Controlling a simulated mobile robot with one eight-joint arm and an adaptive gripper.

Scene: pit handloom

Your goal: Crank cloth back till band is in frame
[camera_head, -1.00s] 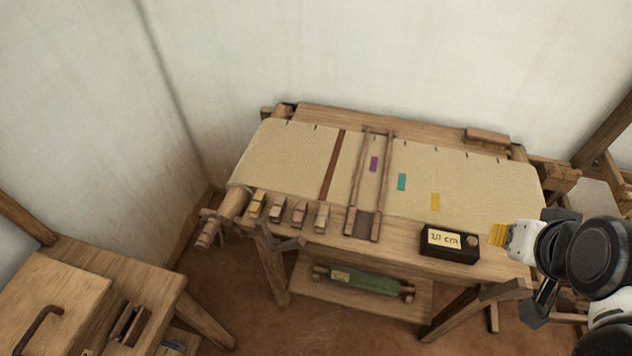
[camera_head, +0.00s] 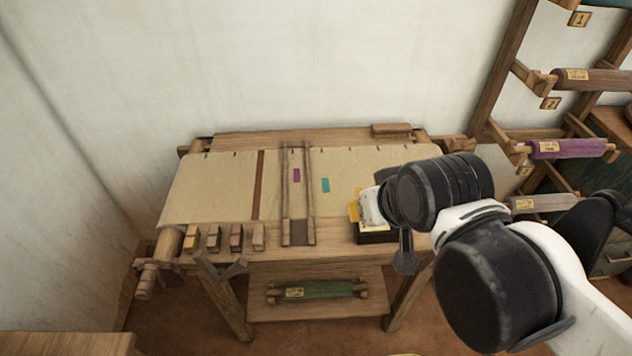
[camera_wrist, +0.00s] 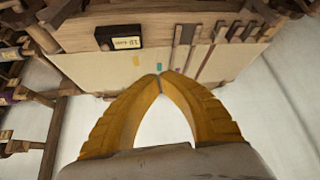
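The cream cloth (camera_head: 216,190) lies flat across the loom table. A dark red-brown band (camera_head: 259,185) crosses it, left of the two-bar wooden frame (camera_head: 309,200) and apart from it. A purple patch (camera_head: 297,175) shows between the frame's bars; a teal patch (camera_head: 325,185) lies to its right. A wooden roller with a crank-like end (camera_head: 160,258) sits at the table's front left corner. My gripper (camera_wrist: 160,77) has yellow fingers whose tips meet, with nothing between them. In the head view it is over the table's right part, partly hidden by my wrist.
A black box labelled 10 cm (camera_wrist: 120,38) stands on the table's front edge, partly behind my gripper in the head view. Several small blocks (camera_head: 213,237) line the front left edge. A green roll (camera_head: 325,289) lies on the lower shelf. A rack with rolls (camera_head: 570,149) stands at the right.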

